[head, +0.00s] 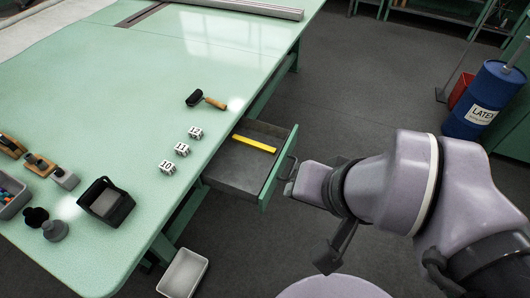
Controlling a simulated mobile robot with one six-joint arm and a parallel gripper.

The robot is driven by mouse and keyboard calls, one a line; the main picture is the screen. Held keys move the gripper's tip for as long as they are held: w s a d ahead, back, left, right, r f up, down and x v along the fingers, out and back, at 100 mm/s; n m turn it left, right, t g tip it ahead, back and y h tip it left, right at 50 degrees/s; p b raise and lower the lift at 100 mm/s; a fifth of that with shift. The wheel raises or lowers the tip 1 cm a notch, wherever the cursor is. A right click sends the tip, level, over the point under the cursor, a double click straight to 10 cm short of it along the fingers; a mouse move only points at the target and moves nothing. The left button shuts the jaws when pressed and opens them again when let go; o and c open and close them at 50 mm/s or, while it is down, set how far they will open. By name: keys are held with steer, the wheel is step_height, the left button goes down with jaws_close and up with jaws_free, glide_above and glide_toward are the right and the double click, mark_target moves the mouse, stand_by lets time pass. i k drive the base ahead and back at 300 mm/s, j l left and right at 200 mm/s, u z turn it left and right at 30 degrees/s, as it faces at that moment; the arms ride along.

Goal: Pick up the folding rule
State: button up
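A yellow folding rule (254,144) lies across the open drawer (232,172) under the right side of the green table. The rule looks flat and straight, near the drawer's back. My gripper (291,188) is just outside the drawer front, close to the drawer handle (288,168) and to the right of and nearer than the rule. The fingers are small and partly hidden, so I cannot tell whether they are open or touching the handle. The rule is apart from my gripper.
On the green table (110,110) are numbered blocks (182,149), a wooden-handled roller (206,99) and a black tray (104,202). A white bin (183,273) stands on the floor below. A blue drum (484,100) stands at the right. The floor behind the drawer is clear.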

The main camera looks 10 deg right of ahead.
mark_target(267, 149)
steer(key=i+l+u, duration=0.45)
steer(key=i+l, duration=0.2)
steer(key=i+l+u, duration=0.2)
steer(key=l, duration=0.25)
steer(key=i+l+u, duration=0.2)
steer(key=l, duration=0.25)
steer(key=i, duration=0.1)
